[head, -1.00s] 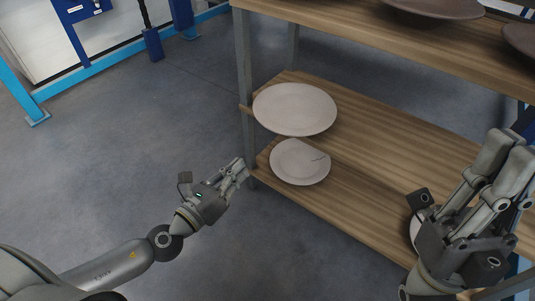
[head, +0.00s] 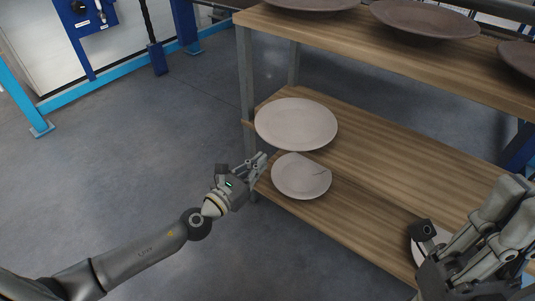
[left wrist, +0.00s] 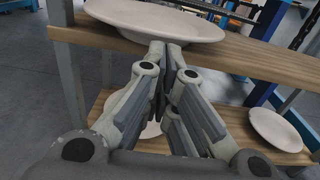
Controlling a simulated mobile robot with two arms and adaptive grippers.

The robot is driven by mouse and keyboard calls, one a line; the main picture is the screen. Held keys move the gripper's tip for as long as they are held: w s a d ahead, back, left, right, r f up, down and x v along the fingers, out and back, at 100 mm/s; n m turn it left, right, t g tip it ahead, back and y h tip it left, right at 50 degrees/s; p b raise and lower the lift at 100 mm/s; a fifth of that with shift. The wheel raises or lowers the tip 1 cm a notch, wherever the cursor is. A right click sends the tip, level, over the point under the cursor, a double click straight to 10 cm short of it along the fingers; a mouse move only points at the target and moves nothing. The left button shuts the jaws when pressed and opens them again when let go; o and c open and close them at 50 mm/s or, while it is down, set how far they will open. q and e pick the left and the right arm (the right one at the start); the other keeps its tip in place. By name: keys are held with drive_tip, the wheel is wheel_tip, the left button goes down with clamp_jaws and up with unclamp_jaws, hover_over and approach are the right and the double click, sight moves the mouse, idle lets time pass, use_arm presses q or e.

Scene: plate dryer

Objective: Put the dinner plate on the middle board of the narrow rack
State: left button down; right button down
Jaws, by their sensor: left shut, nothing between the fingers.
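The large pale dinner plate (head: 296,124) lies flat at the left end of the middle board (head: 385,150) of the rack. In the left wrist view the dinner plate (left wrist: 150,16) reaches over the board's front edge. My left gripper (head: 262,160) is shut and empty at the rack's left front. In the left wrist view its fingertips (left wrist: 166,46) appear just below the plate's rim; I cannot tell whether they touch it. My right gripper (head: 505,205) is at the right edge of the head view, and its finger gap is unclear.
A smaller pale plate (head: 301,177) lies on the lower board (head: 345,222). Another pale plate (head: 418,245) there is partly hidden by my right gripper. Brown plates (head: 425,18) stand on the top board (head: 350,32). A grey post (head: 245,75) is at the left corner. The floor left is clear.

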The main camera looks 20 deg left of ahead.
sight(281, 140)
use_arm(q)
drive_tip(key=x, duration=0.4)
idle(0.3)
drive_tip(key=x, duration=0.6)
drive_tip(key=shift+w+d, duration=0.1)
drive_tip(key=shift+w, duration=0.15)
drive_tip(key=shift+f, duration=0.1)
